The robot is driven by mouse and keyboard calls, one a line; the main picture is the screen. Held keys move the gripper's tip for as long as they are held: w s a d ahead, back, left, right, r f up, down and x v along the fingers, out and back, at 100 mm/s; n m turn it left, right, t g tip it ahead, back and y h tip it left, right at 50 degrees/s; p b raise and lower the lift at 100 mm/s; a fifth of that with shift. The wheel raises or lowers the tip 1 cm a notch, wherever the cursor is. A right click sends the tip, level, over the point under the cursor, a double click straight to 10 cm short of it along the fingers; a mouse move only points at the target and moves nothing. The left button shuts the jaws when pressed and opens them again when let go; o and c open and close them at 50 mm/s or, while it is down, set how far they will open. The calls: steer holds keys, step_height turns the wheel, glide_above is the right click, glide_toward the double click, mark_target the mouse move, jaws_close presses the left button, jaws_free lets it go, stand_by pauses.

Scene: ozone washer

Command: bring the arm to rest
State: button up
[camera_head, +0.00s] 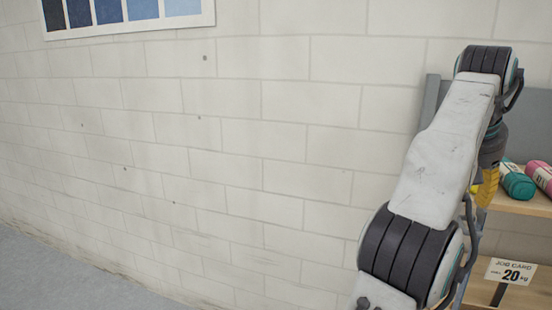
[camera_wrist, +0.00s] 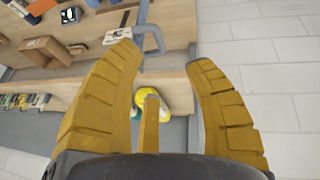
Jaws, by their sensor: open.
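My gripper (camera_wrist: 165,75) shows in the wrist view with its two ribbed yellow fingers spread apart and nothing between them. In the head view my arm is raised and bent on the right side.
In the head view a wooden shelf (camera_head: 530,206) at the right holds a teal roll (camera_head: 516,182) and a pink roll (camera_head: 541,176). A white block wall (camera_head: 240,150) fills the left and middle, with grey floor (camera_head: 60,275) in front.

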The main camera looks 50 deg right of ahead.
steer(key=w+a+f+n+t, duration=0.1)
steer(key=w+a+f+n, duration=0.1)
steer(key=w+a, duration=0.7)
steer(key=w+a+f+n+t, duration=0.1)
steer(key=w+a+n+t, duration=0.2)
steer(key=w, duration=1)
steer(key=w+a+f+n+y, duration=0.1)
steer(key=w+a+f+n, duration=0.15)
steer(key=a, duration=0.65)
steer(key=w+a+f+n+y, duration=0.1)
steer(key=w+a+f, duration=0.25)
steer(key=a, duration=0.45)
steer(key=s+a+f+n+y, duration=0.1)
steer(key=s+a+f+n, duration=0.1)
steer(key=s+a+f, duration=0.2)
steer(key=s+a+f+n+t+y, duration=0.1)
steer(key=s+a+f, duration=0.3)
steer(key=a+f, duration=0.6)
steer(key=shift+a+f+n+y, duration=0.2)
steer(key=shift+a+n+y, duration=0.55)
steer(key=shift+a, duration=0.5)
